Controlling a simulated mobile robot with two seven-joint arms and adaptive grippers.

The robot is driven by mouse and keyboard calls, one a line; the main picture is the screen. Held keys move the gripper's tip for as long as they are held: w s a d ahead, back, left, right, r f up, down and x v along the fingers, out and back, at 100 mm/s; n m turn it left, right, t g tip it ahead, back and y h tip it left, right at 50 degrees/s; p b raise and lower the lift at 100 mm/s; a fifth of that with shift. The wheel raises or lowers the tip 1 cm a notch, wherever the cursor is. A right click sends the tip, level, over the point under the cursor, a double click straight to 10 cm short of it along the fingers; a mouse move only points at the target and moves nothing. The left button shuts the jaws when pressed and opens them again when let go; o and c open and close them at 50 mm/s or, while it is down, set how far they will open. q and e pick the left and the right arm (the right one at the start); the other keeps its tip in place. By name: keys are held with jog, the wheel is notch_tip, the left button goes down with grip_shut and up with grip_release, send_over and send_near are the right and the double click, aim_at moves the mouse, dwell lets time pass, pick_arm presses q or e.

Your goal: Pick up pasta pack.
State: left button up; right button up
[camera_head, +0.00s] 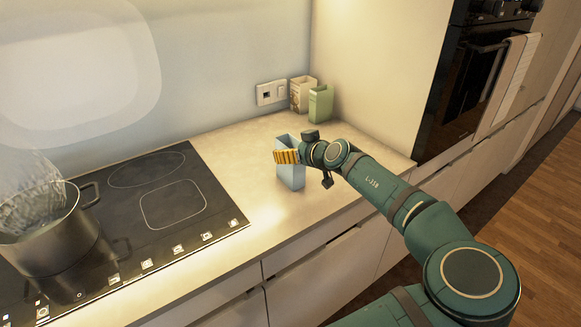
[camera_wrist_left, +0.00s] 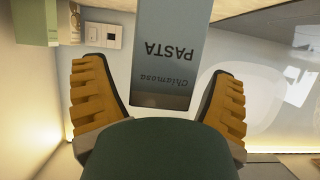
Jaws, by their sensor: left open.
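The pasta pack (camera_head: 291,176) is a light blue upright box on the counter, to the right of the cooktop. In the left wrist view the pack (camera_wrist_left: 170,60) shows its "PASTA" lettering upside down. My left gripper (camera_head: 286,156) is at the pack's upper part, and its yellow fingers hide some of it. In the left wrist view the open left gripper (camera_wrist_left: 158,72) has one finger on each side of the pack, with visible gaps beside it. My right gripper is not in view.
A green box (camera_head: 320,104) and a beige patterned box (camera_head: 302,94) stand in the back corner by a wall socket (camera_head: 270,93). A metal pot (camera_head: 45,240) stands on the black cooktop (camera_head: 150,225) at left. The counter in front of the pack is clear.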

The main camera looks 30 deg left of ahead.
pick_arm(q)
jog(key=shift+w+a+f, duration=0.2)
jog(key=shift+a, duration=0.35)
jog(key=c, duration=1.4)
